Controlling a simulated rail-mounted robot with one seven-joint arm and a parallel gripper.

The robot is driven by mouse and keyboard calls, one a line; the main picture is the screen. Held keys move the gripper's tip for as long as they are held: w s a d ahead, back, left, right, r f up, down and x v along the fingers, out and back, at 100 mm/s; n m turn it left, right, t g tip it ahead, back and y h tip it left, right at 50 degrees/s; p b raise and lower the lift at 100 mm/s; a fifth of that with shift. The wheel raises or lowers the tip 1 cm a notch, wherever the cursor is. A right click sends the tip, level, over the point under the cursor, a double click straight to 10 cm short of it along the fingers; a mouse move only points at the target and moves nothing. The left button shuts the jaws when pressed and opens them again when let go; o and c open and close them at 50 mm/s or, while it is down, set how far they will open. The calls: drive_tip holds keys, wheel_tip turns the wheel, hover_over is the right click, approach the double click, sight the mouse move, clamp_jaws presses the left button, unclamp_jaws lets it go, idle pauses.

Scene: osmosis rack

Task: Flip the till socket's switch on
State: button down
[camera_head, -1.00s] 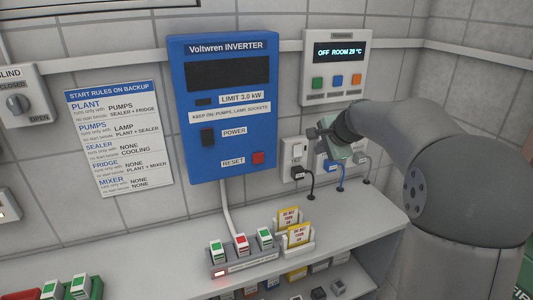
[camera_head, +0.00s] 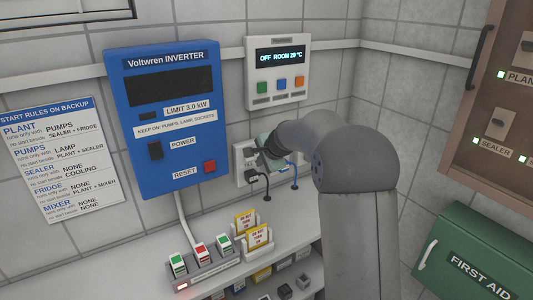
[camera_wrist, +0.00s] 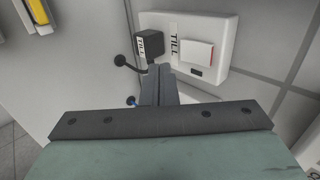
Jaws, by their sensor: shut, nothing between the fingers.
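The till socket (camera_wrist: 215,75) is a white wall plate with a "TILL" label in the wrist view. Its switch (camera_wrist: 197,54) is a white rocker with a red strip along its edge. A small dark window sits below the rocker. A black plug (camera_wrist: 149,50) with a "TILL" tag is in its left side. My gripper (camera_wrist: 168,70) is shut and empty, its tips just below the plate, between plug and rocker in the picture. Whether they touch the plate I cannot tell. In the head view my gripper (camera_head: 259,148) partly hides the sockets, including the one with the black plug (camera_head: 251,174).
A blue inverter (camera_head: 170,125) and a room control panel (camera_head: 277,85) are on the wall above. Below is a shelf (camera_head: 290,212) with a switch strip (camera_head: 210,263) and yellow tags (camera_head: 257,237). A first aid box (camera_head: 475,250) and brown cabinet (camera_head: 495,150) stand right.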

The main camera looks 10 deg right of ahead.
sight(250, 160)
drive_tip(key=w, duration=0.1)
drive_tip(key=w+a+f+p, duration=0.1)
drive_tip(key=w, duration=0.1)
drive_tip(key=w+p, duration=0.1)
drive_tip(key=shift+w+a+f, duration=0.2)
drive_tip(key=shift+w+a, duration=0.05)
drive_tip(key=shift+a, duration=0.05)
drive_tip(key=shift+w, duration=0.1)
drive_tip(key=shift+f, duration=0.1)
drive_tip(key=shift+w+f+b, duration=0.1)
drive_tip(key=shift+f+b, duration=0.2)
drive_tip(key=shift+b, duration=0.95)
drive_tip(key=shift+a+r, duration=0.1)
drive_tip(key=shift+r, duration=0.2)
drive_tip(key=shift+r+p, duration=0.75)
drive_tip(key=shift+r, duration=0.15)
drive_tip(key=shift+f, duration=0.1)
